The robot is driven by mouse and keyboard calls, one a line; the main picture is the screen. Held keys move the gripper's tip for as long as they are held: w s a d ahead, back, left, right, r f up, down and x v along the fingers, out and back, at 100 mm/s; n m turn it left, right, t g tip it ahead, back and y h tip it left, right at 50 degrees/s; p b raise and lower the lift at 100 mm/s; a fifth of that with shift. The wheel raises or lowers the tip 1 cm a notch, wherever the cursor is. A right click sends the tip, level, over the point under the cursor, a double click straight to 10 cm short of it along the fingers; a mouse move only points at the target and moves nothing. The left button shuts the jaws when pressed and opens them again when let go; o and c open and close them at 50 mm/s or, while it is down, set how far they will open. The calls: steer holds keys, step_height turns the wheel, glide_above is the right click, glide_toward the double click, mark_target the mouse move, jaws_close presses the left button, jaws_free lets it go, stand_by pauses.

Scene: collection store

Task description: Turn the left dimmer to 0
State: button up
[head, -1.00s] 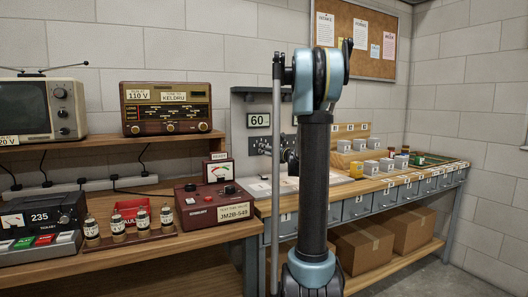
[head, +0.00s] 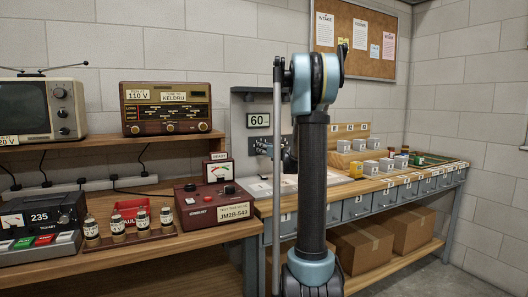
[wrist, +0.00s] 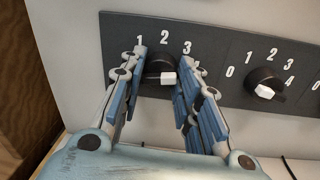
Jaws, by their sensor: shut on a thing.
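The left dimmer (wrist: 158,66) is a dark round knob with a white pointer, on a dark panel strip (wrist: 222,62) in the wrist view. Its white pointer lies at the lower right of the knob. The marks 1, 2, 3 and part of 4 show around it; its 0 is hidden behind my left finger. My gripper (wrist: 161,68) has a finger on each side of this knob and is shut on it. In the head view my gripper (head: 277,151) is at the panel, partly hidden by my arm.
A display reading 60 (head: 259,120) sits above the dimmers. A red meter box (head: 208,203) stands on the left bench, with a radio (head: 166,108) on the shelf above. Small blocks and jars (head: 372,167) stand on the bench to the right.

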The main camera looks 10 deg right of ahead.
steer(key=shift+n, duration=0.4)
steer(key=shift+s+a+n+t+h, duration=0.1)
steer(key=shift+n+h, duration=0.3)
steer(key=shift+n, duration=4.55)
steer(key=shift+w+n+t+h, duration=0.1)
steer(key=shift+n+h, duration=0.3)
steer(key=shift+n, duration=4.5)
steer(key=shift+s+a+n+t+h, duration=0.1)
steer(key=shift+n+h, duration=0.3)
steer(key=shift+n, duration=4.55)
steer(key=shift+r, duration=0.1)
steer(key=o, duration=1.1)
